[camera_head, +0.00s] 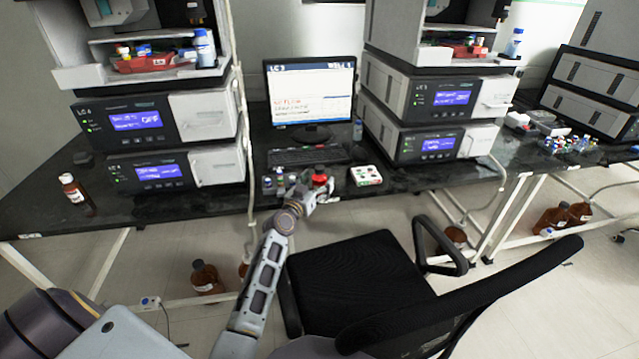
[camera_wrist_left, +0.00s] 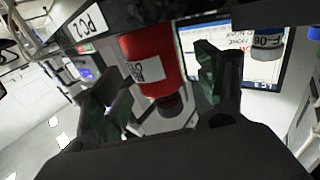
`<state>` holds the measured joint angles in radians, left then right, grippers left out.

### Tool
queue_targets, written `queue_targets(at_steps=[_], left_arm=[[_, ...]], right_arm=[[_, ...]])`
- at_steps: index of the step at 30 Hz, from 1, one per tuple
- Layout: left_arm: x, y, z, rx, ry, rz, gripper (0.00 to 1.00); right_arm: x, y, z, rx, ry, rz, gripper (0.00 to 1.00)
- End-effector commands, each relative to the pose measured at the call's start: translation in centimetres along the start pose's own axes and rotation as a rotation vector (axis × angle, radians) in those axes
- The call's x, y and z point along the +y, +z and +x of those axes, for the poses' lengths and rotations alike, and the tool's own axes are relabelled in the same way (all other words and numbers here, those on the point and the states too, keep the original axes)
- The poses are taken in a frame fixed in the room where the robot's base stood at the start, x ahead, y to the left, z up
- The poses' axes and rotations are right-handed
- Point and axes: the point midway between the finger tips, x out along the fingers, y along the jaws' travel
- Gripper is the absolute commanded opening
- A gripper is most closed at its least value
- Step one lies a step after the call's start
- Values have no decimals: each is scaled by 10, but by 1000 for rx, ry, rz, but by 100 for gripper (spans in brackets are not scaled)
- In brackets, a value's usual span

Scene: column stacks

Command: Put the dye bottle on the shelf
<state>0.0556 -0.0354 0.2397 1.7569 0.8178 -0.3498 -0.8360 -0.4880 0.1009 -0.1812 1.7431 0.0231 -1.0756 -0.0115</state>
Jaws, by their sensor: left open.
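A red bottle (camera_head: 319,180) stands on the dark bench in front of the keyboard; it looks like the dye bottle. In the left wrist view the red bottle (camera_wrist_left: 148,60) has a white label and a dark cap, and appears upside down. My left gripper (camera_head: 308,194) is at the bench's front edge by this bottle. Its fingers (camera_wrist_left: 160,95) are open, one to each side of the bottle in that view; I cannot tell whether they touch it. Shelves with items show on the left stack (camera_head: 80,76) and the right stack (camera_head: 490,60).
Small vials (camera_head: 279,178) stand just left of the red bottle. A white tray (camera_head: 365,176) lies to the right, and a monitor (camera_head: 310,92) stands behind. A brown bottle (camera_head: 72,188) is at the bench's left. A black chair (camera_head: 350,275) stands in front.

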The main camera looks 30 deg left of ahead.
Motion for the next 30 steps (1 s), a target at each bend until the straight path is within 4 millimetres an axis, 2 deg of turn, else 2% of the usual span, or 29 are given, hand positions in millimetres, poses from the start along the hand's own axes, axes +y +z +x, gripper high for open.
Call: queue_targets(at_steps=[8, 23, 30], left_arm=[[0, 0, 15, 1, -1, -1, 72], [0, 0, 16, 0, 0, 0, 72], [0, 0, 16, 0, 0, 0, 44]], right_arm=[[-2, 1, -4, -4, -3, 0, 40], [-2, -2, -5, -1, -3, -1, 40], [-2, -2, -5, -1, -3, -1, 40]])
